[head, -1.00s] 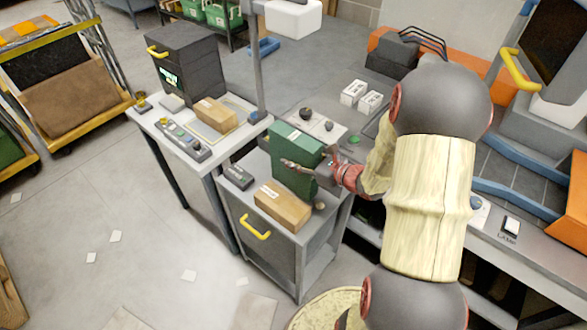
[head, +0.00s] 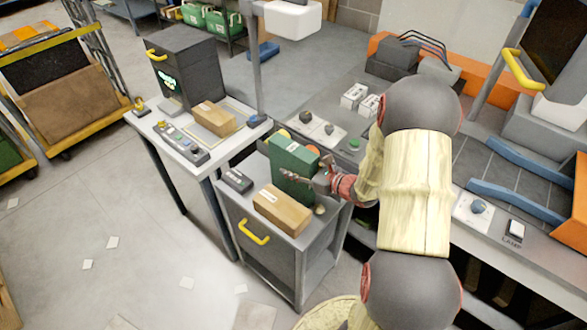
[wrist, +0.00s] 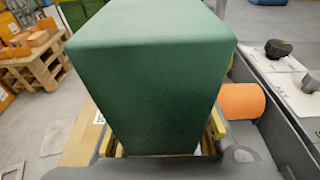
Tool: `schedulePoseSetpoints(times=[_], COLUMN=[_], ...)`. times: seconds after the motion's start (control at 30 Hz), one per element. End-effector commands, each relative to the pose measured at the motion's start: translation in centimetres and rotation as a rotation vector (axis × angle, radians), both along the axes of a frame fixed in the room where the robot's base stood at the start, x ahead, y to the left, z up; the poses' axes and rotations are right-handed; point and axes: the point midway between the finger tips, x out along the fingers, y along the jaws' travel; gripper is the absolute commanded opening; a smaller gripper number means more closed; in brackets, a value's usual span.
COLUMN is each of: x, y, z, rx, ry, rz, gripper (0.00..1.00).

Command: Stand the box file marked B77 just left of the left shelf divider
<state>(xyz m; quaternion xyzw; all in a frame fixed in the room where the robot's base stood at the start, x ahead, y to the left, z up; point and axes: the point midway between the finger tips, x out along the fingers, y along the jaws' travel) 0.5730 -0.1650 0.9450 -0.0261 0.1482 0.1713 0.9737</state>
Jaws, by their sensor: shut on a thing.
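A green box file (head: 292,168) with a pale label stands upright over the grey cabinet top, behind a brown carton. I cannot read its marking. My gripper (head: 305,177) is shut on the file, reaching in from the right. In the wrist view the green file (wrist: 150,85) fills the middle, with yellow-edged finger parts (wrist: 160,138) at both sides of its lower part. I cannot tell whether its base touches the cabinet top. No shelf divider can be made out.
The brown carton (head: 282,209) and a small dark device (head: 237,181) lie on the cabinet top (head: 232,199). An orange cylinder (wrist: 240,101) is close right of the file in the wrist view. A control-panel table (head: 180,141) stands to the left. Floor at front left is mostly clear.

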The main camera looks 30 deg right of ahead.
Motion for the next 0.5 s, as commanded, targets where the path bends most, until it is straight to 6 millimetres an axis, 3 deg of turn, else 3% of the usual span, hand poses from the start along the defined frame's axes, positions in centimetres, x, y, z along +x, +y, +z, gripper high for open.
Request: schedulePoseSetpoints(times=[0.03,0.07,0.37,0.5], x=[0.02,-0.01,-0.02,-0.02], y=[-0.01,0.01,0.01,0.01], z=[-0.22,-0.25,-0.17,-0.17], rx=[-0.001,0.0,0.0,0.0], ry=[-0.001,0.0,0.0,0.001], rz=[0.0,0.0,0.0,0.0], gripper=[0.02,0.38,0.55,0.56])
